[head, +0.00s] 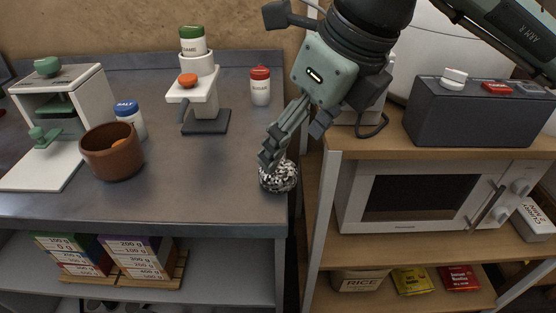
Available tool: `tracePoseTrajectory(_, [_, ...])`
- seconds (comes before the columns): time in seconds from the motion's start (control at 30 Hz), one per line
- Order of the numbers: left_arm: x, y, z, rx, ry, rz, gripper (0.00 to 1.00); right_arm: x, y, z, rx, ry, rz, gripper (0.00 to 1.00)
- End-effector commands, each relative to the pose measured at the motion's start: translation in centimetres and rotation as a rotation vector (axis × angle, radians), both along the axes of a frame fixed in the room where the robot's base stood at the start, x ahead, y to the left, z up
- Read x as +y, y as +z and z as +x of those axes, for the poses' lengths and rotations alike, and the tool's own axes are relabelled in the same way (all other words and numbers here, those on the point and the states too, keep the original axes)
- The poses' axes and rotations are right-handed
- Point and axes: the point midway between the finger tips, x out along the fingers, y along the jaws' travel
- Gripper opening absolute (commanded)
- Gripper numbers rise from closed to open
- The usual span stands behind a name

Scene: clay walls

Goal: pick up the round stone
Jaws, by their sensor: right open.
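The round stone (279,179), speckled black and white, sits on the grey counter (210,195) near its right front corner in the head view. My right gripper (271,158) comes down from the upper right, with its fingers pointing down at the stone. Its fingertips are at the stone's upper left edge and cover a small part of it. I cannot tell whether they touch it. The right gripper is open and holds nothing. My left gripper is not in view.
A red-capped jar (260,87) stands behind the stone. A white machine with an orange knob (202,93), a brown pot (112,153) and a blue-capped jar (130,119) stand to the left. A wooden shelf with a microwave (425,195) stands close on the right.

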Motion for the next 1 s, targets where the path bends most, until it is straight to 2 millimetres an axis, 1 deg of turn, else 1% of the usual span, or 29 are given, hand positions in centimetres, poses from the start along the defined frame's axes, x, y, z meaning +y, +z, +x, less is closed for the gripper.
tracePoseTrajectory(0.03, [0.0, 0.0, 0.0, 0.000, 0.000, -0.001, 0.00, 0.2, -0.6, 0.1, 0.002, 0.000, -0.001, 0.75])
tracePoseTrajectory(0.17, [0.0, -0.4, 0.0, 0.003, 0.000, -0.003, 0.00, 0.7, -1.9, 0.4, 0.002, 0.001, -0.001, 0.75])
tracePoseTrajectory(0.4, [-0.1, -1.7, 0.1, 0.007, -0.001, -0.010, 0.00, 1.8, -5.1, 1.1, 0.002, 0.000, -0.001, 0.75])
tracePoseTrajectory(0.53, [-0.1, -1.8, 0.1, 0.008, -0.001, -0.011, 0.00, 2.1, -5.9, 1.3, 0.000, 0.001, 0.000, 0.75])
tracePoseTrajectory(0.73, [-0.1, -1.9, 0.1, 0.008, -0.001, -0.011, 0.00, 2.1, -5.9, 1.3, 0.000, 0.001, 0.000, 0.75])
tracePoseTrajectory(0.77, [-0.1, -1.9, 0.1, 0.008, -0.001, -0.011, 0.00, 2.1, -5.9, 1.3, 0.000, 0.001, 0.000, 0.72])
tracePoseTrajectory(1.0, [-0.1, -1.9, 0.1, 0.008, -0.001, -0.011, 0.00, 2.1, -5.9, 1.3, 0.000, 0.001, 0.000, 0.42])
